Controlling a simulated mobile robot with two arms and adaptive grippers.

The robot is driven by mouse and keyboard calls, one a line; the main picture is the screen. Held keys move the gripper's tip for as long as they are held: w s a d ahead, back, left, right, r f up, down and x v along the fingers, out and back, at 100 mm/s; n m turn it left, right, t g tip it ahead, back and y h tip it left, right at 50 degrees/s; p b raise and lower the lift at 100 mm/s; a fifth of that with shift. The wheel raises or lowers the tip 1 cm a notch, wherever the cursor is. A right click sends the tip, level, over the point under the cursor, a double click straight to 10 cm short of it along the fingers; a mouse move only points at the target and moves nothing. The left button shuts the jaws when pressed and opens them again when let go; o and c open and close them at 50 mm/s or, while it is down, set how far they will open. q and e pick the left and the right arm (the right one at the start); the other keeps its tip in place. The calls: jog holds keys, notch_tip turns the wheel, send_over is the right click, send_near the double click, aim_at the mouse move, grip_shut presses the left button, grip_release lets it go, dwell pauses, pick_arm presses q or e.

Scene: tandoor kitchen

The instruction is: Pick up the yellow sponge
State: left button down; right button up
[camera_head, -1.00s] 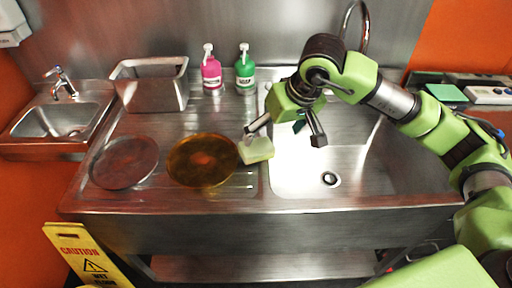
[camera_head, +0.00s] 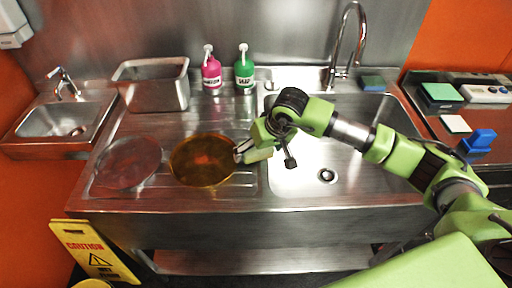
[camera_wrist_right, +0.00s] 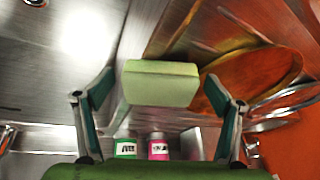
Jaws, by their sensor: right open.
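The yellow sponge (camera_head: 261,154), a pale yellow-green block, sits on the steel drainboard at the left edge of the big sink, just right of the amber plate. In the right wrist view the sponge (camera_wrist_right: 160,84) appears between the two fingers, with a gap on each side. My right gripper (camera_head: 265,157) is open around it; its wrist partly covers the sponge in the head view. The fingers (camera_wrist_right: 160,90) do not appear to touch it. My left gripper is out of view.
The amber plate (camera_head: 203,160) and a reddish plate (camera_head: 127,164) lie to the left. Pink (camera_head: 211,74) and green (camera_head: 244,72) soap bottles and a steel bin (camera_head: 152,90) stand behind. The sink basin (camera_head: 350,165) is empty; its tap (camera_head: 336,60) rises behind.

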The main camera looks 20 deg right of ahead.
jog(key=c, duration=0.8)
jog(key=shift+r, duration=0.1)
jog(key=shift+r, duration=0.25)
notch_tip(320, 180, up, 2)
jog(key=shift+b, duration=0.45)
jog(key=shift+s+a+r+b, duration=0.8)
jog(key=shift+s+a+r, duration=0.3)
jog(key=shift+s+r, duration=0.85)
jog(key=shift+s+a+r+b, duration=1)
jog(key=shift+s+r, duration=0.5)
jog(key=shift+s, duration=0.7)
jog(key=shift+s+a+r+b, duration=0.65)
jog(key=shift+s+a+r, duration=0.55)
jog(key=shift+s+r, duration=0.75)
jog(key=shift+s+f, duration=0.15)
jog(key=shift+f, duration=0.05)
jog(key=shift+c, duration=0.3)
